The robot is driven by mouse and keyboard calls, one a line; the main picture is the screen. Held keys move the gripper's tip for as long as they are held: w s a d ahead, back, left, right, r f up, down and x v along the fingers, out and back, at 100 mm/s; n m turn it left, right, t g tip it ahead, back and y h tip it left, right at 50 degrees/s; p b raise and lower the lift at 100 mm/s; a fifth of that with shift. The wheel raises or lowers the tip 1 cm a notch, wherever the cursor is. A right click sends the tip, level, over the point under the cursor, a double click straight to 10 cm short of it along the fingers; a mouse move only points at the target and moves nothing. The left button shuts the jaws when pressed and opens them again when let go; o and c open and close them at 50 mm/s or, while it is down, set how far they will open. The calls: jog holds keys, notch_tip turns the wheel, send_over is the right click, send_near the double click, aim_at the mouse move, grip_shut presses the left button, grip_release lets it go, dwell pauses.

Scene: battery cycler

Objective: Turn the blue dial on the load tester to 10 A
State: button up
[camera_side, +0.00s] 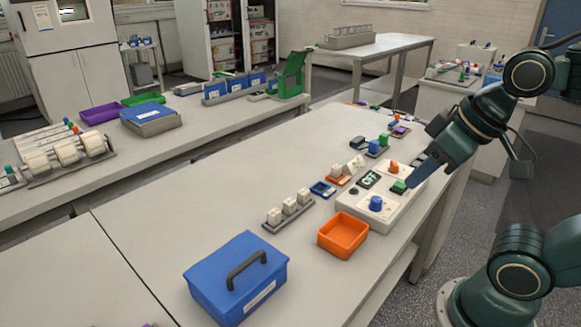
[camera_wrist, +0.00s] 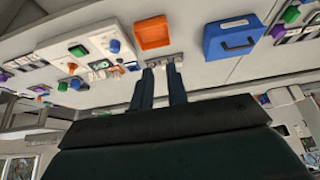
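The load tester (camera_side: 350,208) is a white box with a sloped face on the bench. Its blue dial (camera_side: 376,203) is at the front left of the face, beside a green knob (camera_side: 398,187), an orange knob (camera_side: 393,167) and a small display (camera_side: 369,179) with pale digits. The blue dial (camera_wrist: 114,46) also shows in the wrist view, left of the fingers. The dial's setting is too small to read. My gripper (camera_side: 413,178) is above the right side of the tester in the side view. In the wrist view my gripper (camera_wrist: 161,69) has its fingers apart, with nothing held.
An orange tray (camera_side: 342,248) stands in front of the tester. A blue case with a handle (camera_side: 237,278) is farther front left. A rack of white cells (camera_side: 288,211) and a small blue holder (camera_side: 322,189) stand left of the tester. The bench's left part is clear.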

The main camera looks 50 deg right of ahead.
jog(key=o, duration=0.6)
jog(key=shift+w+d+m, duration=0.15)
jog(key=shift+w+m, duration=0.1)
jog(key=shift+m, duration=0.05)
jog(key=m+g, duration=0.6)
jog(key=m, duration=1)
send_over(377, 198)
jog(key=shift+f, duration=2.1)
jog(key=shift+f, duration=0.15)
notch_tip(377, 198, down, 14)
jog(key=shift+r, duration=0.25)
jog(key=c, duration=1)
